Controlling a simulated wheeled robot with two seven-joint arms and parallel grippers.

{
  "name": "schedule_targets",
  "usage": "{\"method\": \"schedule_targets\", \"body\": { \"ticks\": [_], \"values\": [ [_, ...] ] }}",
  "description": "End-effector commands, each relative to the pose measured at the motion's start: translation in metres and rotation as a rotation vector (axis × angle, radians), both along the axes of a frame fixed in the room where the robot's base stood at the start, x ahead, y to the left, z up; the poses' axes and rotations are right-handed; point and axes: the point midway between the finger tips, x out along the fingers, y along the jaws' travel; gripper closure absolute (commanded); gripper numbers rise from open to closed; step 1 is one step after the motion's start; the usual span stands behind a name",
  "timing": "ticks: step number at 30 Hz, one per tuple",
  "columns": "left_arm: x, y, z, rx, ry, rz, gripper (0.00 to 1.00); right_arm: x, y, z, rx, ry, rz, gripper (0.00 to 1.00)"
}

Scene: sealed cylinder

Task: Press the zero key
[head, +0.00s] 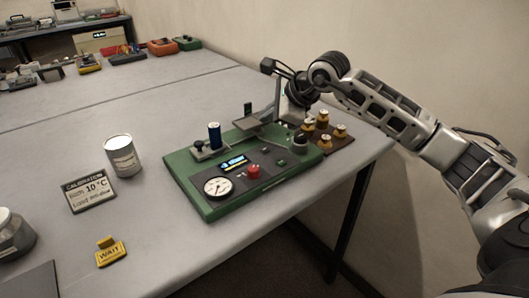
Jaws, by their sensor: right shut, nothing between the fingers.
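A green instrument base (205,208) lies on the grey table, with a lit display (233,162), a round dial gauge (217,187), a red button (253,172) and small green keys (281,162) on its dark panel. The key labels are too small to read, so I cannot tell which is the zero key. My right gripper (296,108) is shut and empty, above the back right part of the base, near a dark knob (300,139). Its fingertips are hard to make out, and I see no contact with a key. My left gripper is not in view.
Brass weights (323,118) sit on a brown block at right. A silver can (122,157), a calibration sign (89,192) and a yellow WAIT block (111,253) stand left. The table's right edge is close.

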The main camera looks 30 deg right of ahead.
Motion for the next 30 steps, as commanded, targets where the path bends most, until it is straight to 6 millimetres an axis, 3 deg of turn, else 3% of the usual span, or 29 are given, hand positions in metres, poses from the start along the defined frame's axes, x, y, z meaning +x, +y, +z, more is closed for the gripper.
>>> {"method": "schedule_targets", "body": {
  "ticks": [3, 12, 30],
  "values": [
    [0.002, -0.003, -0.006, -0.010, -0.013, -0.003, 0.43, 0.000, 0.000, -0.024, 0.002, 0.003, 0.000, 1.00],
    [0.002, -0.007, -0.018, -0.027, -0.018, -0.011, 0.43, 0.000, 0.000, -0.059, 0.002, 0.000, 0.000, 1.00],
    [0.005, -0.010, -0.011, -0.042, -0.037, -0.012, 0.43, 0.000, 0.000, -0.064, 0.001, 0.001, 0.000, 1.00]
  ]
}}
